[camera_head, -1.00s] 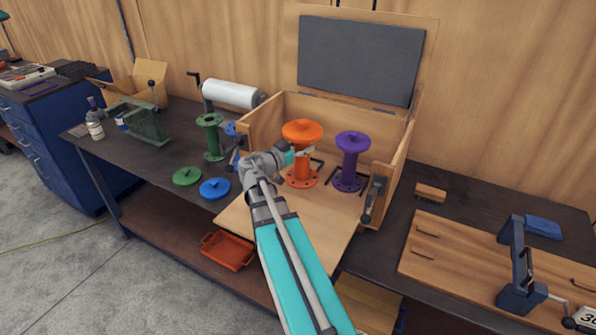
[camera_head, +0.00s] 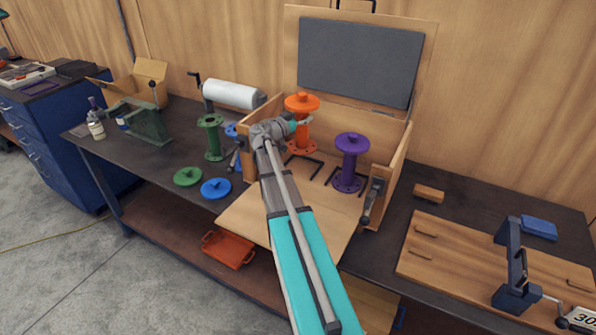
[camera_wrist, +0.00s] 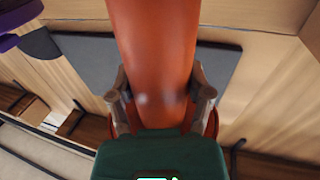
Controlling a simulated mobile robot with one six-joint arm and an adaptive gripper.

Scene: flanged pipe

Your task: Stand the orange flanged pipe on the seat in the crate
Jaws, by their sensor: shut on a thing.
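The orange flanged pipe (camera_head: 302,131) is upright inside the open wooden crate (camera_head: 391,160), towards the back left. My gripper (camera_head: 300,122) is shut on its shaft from the left front. In the wrist view, the orange shaft (camera_wrist: 155,60) fills the space between the two fingers of my gripper (camera_wrist: 161,98). Black corner marks (camera_head: 316,166) show on the crate floor just in front of the pipe's lower flange. I cannot tell whether that flange touches the floor or hangs slightly above it.
A purple flanged pipe (camera_head: 350,162) stands in the crate, right of the orange one. A green flanged pipe (camera_head: 211,137) stands outside, left of the crate wall. Green (camera_head: 188,176) and blue (camera_head: 215,188) discs lie on the bench. The crate's front floor is clear.

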